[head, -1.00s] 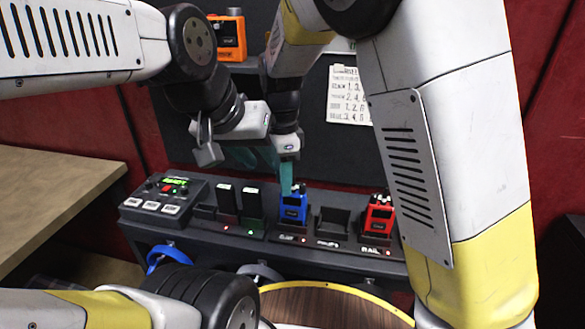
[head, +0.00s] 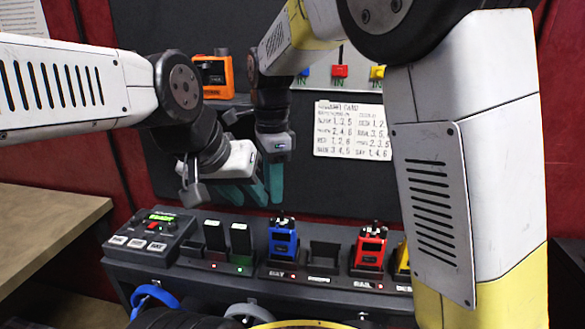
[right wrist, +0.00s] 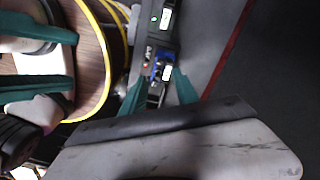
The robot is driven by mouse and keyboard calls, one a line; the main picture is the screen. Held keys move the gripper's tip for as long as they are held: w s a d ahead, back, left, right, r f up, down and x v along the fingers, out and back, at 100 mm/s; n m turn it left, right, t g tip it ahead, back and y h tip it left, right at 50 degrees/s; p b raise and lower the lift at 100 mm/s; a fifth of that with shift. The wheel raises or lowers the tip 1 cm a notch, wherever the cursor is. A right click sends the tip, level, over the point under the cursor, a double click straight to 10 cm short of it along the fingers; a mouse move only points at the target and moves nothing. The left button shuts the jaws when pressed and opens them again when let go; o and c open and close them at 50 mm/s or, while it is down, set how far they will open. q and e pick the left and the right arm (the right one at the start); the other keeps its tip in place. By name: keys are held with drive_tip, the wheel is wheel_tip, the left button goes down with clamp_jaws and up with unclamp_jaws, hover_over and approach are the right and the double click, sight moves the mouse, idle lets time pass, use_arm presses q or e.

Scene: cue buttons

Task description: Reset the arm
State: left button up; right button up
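My left gripper (head: 246,196) hangs above the back of the console in the head view, its teal fingers partly overlapped by its wrist. In the right wrist view two teal fingers of it stand apart (right wrist: 62,60). My right gripper (head: 276,196) is beside it, pointing down, above and behind the blue handheld unit (head: 283,238). In the right wrist view its fingers (right wrist: 160,90) are spread with nothing held between them. The blue unit stands upright in its dock, clear of both grippers.
The console (head: 330,283) carries a green-lit keypad (head: 152,237), two black units, an empty dock (head: 323,255) and a red unit (head: 370,246). A yellow unit is partly hidden by my right arm. An orange device (head: 213,77) and a written card (head: 352,130) are behind. A wooden table (head: 40,225) is left.

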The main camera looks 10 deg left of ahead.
drive_tip(key=s+d+r+n+t, duration=0.1)
drive_tip(key=s+d+n+t, duration=0.1)
drive_tip(key=d, duration=0.6)
drive_tip(key=s+d+r+n+t+y, duration=0.1)
drive_tip(key=s+d+r+n+t, duration=0.1)
drive_tip(key=s+d+n, duration=0.3)
drive_tip(key=s+d+r+n+t+y, duration=0.1)
drive_tip(key=s+d+n, duration=0.3)
drive_tip(key=d, duration=0.9)
drive_tip(key=shift+s+r+n+t, duration=0.25)
drive_tip(key=shift+n+t, duration=0.55)
drive_tip(key=shift+n, duration=0.4)
use_arm(q)
drive_tip(key=shift+o, duration=0.4)
use_arm(e)
drive_tip(key=shift+d, duration=0.1)
